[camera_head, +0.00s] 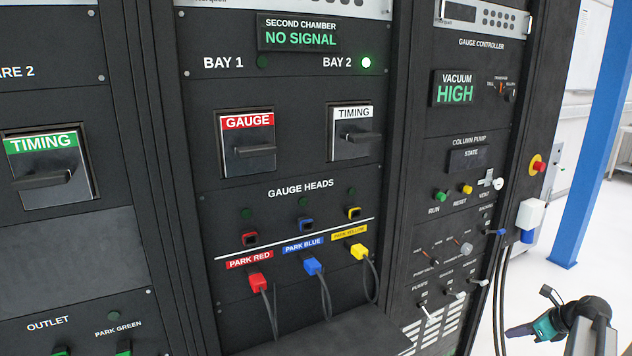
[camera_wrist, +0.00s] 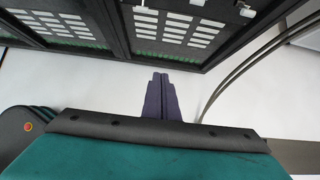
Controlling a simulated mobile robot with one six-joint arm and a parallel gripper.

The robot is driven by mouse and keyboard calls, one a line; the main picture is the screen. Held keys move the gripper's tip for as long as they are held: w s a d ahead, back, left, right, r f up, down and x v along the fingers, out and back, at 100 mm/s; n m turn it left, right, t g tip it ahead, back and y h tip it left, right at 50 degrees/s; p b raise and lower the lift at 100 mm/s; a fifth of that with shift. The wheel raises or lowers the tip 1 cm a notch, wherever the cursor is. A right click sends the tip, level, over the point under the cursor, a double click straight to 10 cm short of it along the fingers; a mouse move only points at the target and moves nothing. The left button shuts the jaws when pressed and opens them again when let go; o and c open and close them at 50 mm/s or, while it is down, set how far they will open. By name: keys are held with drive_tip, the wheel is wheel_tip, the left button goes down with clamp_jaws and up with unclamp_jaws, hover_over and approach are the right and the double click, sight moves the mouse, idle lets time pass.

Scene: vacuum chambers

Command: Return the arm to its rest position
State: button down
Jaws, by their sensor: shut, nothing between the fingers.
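My gripper (camera_head: 519,331) shows at the lower right of the head view, beside my dark arm, in front of the right cabinet and low over the pale floor. In the wrist view my gripper (camera_wrist: 160,80) points away from the camera with its two dark fingers together. Nothing is between them. It appears apart from the cabinet panels. Most of my arm lies outside the head view.
The rack has a GAUGE module (camera_head: 247,146), a TIMING module (camera_head: 354,133) and red (camera_head: 258,281), blue (camera_head: 313,266) and yellow (camera_head: 359,251) plugs at their park spots. Dark cables (camera_head: 500,300) hang near my gripper. A blue post (camera_head: 590,140) stands right. Open floor lies between.

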drive_tip(key=a+f+n+g+y, duration=0.1)
drive_tip(key=a+f, duration=0.5)
drive_tip(key=a, duration=0.4)
drive_tip(key=w+a+f+n+g+y, duration=0.1)
drive_tip(key=a+f+g, duration=0.1)
drive_tip(key=a+f, duration=0.6)
drive_tip(key=a+f+n+g, duration=0.1)
drive_tip(key=a+f, duration=0.4)
drive_tip(key=a, duration=0.6)
drive_tip(key=s+a+f+n+g+h, duration=0.1)
drive_tip(key=s+a+f+n+g, duration=0.3)
drive_tip(key=s+a+f, duration=0.6)
drive_tip(key=s+a+f+n+g, duration=0.2)
drive_tip(key=s+a+f+n, duration=0.4)
drive_tip(key=s+a, duration=0.45)
drive_tip(key=s+d+f+n+g+h, duration=0.1)
drive_tip(key=s+d+n+h, duration=0.1)
drive_tip(key=s+n, duration=0.6)
drive_tip(key=s+d+f+n+g+h, duration=0.1)
drive_tip(key=s+d+n+h, duration=0.1)
drive_tip(key=s+n, duration=0.6)
drive_tip(key=shift+s+d+f+n, duration=0.25)
drive_tip(key=shift+d+n, duration=0.25)
drive_tip(key=shift+n, duration=0.4)
